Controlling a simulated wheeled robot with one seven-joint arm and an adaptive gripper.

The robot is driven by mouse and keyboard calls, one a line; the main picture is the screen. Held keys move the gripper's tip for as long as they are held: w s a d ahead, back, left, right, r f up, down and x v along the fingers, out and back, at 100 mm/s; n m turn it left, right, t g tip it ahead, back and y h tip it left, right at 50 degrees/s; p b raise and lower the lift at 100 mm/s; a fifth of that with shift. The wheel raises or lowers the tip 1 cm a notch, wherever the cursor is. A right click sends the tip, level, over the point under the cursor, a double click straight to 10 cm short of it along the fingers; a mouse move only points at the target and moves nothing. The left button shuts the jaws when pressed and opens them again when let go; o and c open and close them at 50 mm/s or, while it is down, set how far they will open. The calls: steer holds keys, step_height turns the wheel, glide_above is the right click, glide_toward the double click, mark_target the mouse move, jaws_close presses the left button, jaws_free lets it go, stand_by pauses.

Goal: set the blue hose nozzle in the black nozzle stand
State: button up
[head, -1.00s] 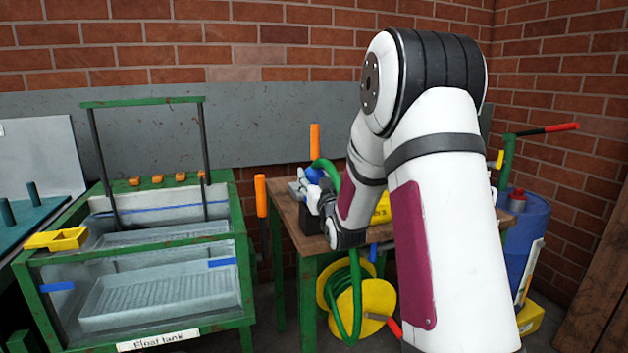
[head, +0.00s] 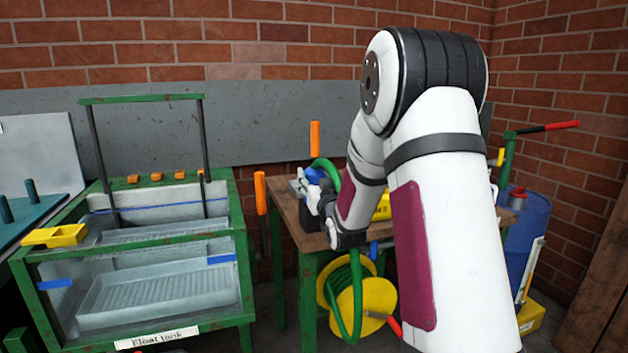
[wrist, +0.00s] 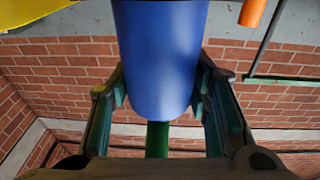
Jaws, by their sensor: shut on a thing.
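The blue hose nozzle (wrist: 160,50) is held between the two fingers of my gripper (wrist: 162,88) in the wrist view, with a green hose (wrist: 157,138) running from it. In the head view the blue nozzle (head: 315,174) shows in small part above the table, beside my gripper (head: 311,190). My wrist and forearm cover much of that area. A black block, which looks like the nozzle stand (head: 299,226), shows partly on the table just below and left of my gripper. I cannot tell whether nozzle and stand touch.
The wooden table (head: 286,207) carries a yellow item (head: 382,207), partly behind my arm. A yellow hose reel (head: 378,300) with green hose is below. A float tank (head: 150,240) stands left, an orange-handled tool (head: 260,192) between. A blue drum (head: 527,235) stands right.

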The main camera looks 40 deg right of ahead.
steer(key=shift+f, duration=0.1)
steer(key=o, duration=1.5)
steer(key=v, duration=1.2)
steer(key=shift+a, duration=0.1)
